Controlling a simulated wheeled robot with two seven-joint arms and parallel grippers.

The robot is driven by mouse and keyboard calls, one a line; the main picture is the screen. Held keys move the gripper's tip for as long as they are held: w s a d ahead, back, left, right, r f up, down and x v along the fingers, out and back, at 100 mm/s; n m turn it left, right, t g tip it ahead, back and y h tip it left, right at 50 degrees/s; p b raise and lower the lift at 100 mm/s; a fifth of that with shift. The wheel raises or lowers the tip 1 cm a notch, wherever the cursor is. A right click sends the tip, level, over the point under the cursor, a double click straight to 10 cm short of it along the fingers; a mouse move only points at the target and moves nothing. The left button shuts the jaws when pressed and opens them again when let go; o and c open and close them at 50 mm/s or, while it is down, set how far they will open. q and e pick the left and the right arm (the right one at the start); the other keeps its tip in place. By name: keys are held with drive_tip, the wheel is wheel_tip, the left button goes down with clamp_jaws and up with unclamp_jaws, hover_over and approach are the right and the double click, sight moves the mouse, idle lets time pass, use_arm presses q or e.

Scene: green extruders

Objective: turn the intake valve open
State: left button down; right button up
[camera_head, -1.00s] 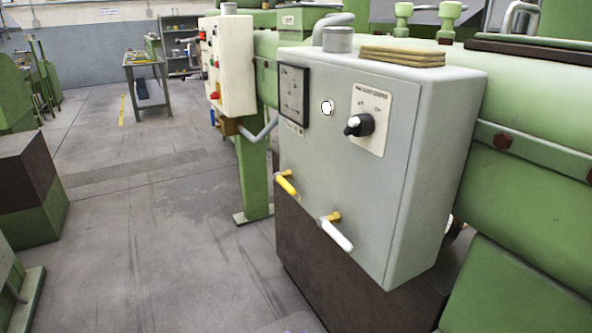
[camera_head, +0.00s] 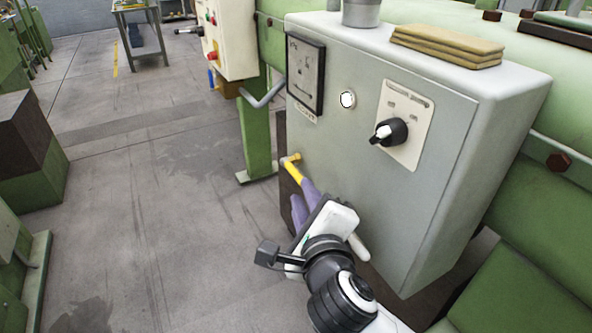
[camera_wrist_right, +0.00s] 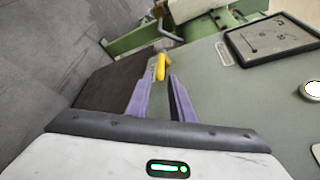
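The grey control box (camera_head: 330,140) has a yellow valve handle (camera_head: 293,170) low on its left front; it slants down to the right. A white valve handle (camera_head: 359,247) lies to its right, partly hidden behind my right gripper. I cannot tell by any label which is the intake valve. My right gripper (camera_head: 299,188) is at the yellow handle, its two purple fingers apart. In the right wrist view the yellow handle (camera_wrist_right: 160,67) lies between and just beyond the fingertips (camera_wrist_right: 162,84); contact cannot be told. My left gripper is not in view.
A black rotary switch (camera_head: 391,132), a round white indicator (camera_head: 347,100) and a dark gauge (camera_head: 306,74) are on the box front. Folded yellowish cloths (camera_head: 447,46) lie on top. A green machine leg (camera_head: 256,140) stands left of the box.

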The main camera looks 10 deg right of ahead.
sight(298, 179)
drive_tip(key=x, duration=0.9)
drive_tip(key=shift+c, duration=0.5)
clamp_jaws()
drive_tip(key=shift+r, duration=0.1)
